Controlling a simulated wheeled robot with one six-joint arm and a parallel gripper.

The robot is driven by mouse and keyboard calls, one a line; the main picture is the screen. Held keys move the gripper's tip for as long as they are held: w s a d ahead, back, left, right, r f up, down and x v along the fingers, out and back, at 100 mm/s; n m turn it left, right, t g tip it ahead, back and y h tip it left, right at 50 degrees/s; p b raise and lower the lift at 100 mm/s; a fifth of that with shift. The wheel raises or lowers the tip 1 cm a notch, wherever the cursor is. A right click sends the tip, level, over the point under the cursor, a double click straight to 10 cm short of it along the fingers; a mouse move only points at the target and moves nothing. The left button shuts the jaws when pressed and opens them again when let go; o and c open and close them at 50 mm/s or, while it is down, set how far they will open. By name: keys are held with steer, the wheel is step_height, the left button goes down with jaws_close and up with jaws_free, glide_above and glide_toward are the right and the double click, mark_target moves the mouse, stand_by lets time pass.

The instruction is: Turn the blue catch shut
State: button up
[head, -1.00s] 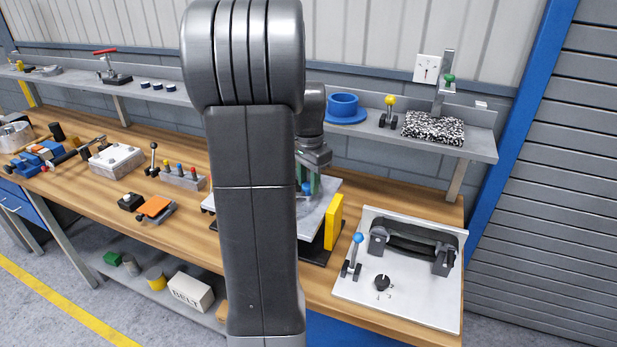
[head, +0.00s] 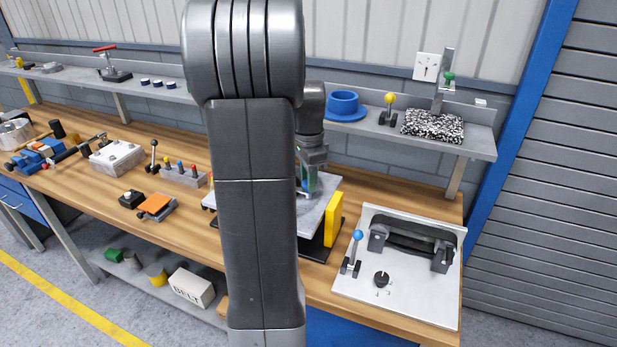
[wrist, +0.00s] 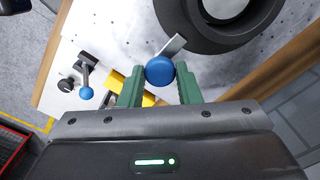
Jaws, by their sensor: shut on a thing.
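The blue catch (wrist: 160,70) has a round blue knob and a short flat metal arm that reaches up to a dark ring-shaped part (wrist: 190,38). In the wrist view my gripper (wrist: 161,80) has its green fingers on both sides of the knob, shut on it. In the head view my gripper (head: 307,180) is at the pale plate (head: 322,204) on the bench, and my arm hides most of the plate and the catch.
A yellow block (head: 333,220) stands at the plate's right side. Right of it is a white panel (head: 350,285) with a blue-knobbed lever (head: 357,236), a black dial (head: 381,279) and a dark handle. A shelf (head: 470,145) runs above the bench.

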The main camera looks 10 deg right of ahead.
steer(key=o, duration=1)
steer(key=shift+c, duration=0.2)
steer(key=shift+r, duration=0.1)
step_height(320, 180, up, 14)
steer(key=shift+b, duration=0.4)
steer(key=shift+f, duration=0.3)
step_height(320, 180, down, 14)
steer(key=shift+r+p, duration=0.2)
steer(key=shift+p, duration=0.25)
